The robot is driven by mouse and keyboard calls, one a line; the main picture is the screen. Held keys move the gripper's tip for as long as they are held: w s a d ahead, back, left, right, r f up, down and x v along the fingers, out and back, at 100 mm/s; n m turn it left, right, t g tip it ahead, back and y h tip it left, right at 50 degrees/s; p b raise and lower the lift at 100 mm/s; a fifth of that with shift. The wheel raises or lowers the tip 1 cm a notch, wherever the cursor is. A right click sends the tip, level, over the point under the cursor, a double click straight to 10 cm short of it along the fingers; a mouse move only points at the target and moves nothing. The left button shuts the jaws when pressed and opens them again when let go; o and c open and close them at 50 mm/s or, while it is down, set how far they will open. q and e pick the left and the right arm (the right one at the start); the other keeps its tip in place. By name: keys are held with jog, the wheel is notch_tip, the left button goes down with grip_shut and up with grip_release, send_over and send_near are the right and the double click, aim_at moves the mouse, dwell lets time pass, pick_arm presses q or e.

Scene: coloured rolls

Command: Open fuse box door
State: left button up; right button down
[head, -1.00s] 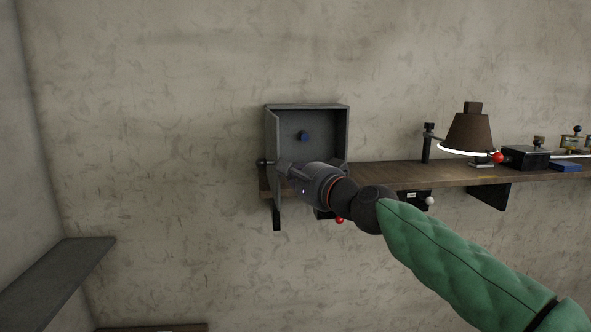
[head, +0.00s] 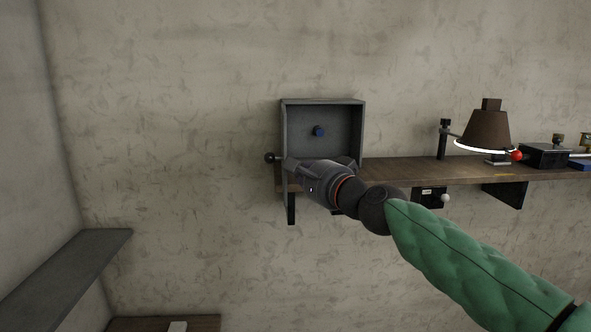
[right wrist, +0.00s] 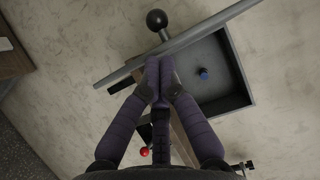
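The grey fuse box (head: 341,126) is on the wall with its inside visible and a blue knob (head: 318,131) on its back panel. Its door (right wrist: 195,40) stands open, seen nearly edge-on in the right wrist view. The black ball handle (right wrist: 157,20) is on the door's outer side; it also shows left of the box in the head view (head: 270,157). My right gripper (right wrist: 158,82) has its fingertips together, with nothing seen between them. They are at the door's inner side; whether they touch it is unclear. My left gripper is out of view.
A wooden shelf (head: 425,170) runs right from beneath the box, bearing a brown lamp (head: 484,130) and a black box (head: 543,155). A grey ledge (head: 65,275) is at lower left. The wall left of the box is clear.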

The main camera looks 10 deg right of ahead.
jog(key=v, duration=1)
jog(key=w+a+f+n+g+h+b, duration=0.15)
jog(key=w+f, duration=0.25)
jog(key=f, duration=0.9)
jog(key=w+f+g+h+b, duration=0.1)
jog(key=w+f+g+b, duration=0.15)
jog(key=f, duration=0.95)
notch_tip(320, 180, down, 27)
jog(key=n+g+h+b, duration=0.2)
jog(key=n+g, duration=0.1)
jog(key=s+f+n+g+b, duration=0.15)
jog(key=s+f, duration=0.45)
jog(key=f, duration=0.6)
jog(key=s+f+n+g+b, duration=0.1)
jog(key=s+f+g+b, duration=0.3)
jog(key=f, duration=0.8)
jog(key=s+a+f+n+g, duration=0.1)
jog(key=s+f, duration=0.7)
jog(key=s, duration=0.2)
jog(key=s+a+f+n+g+b, duration=0.1)
jog(key=s+f+n+g, duration=0.1)
jog(key=s+f, duration=0.6)
jog(key=s, duration=0.3)
jog(key=shift+s+f, duration=0.15)
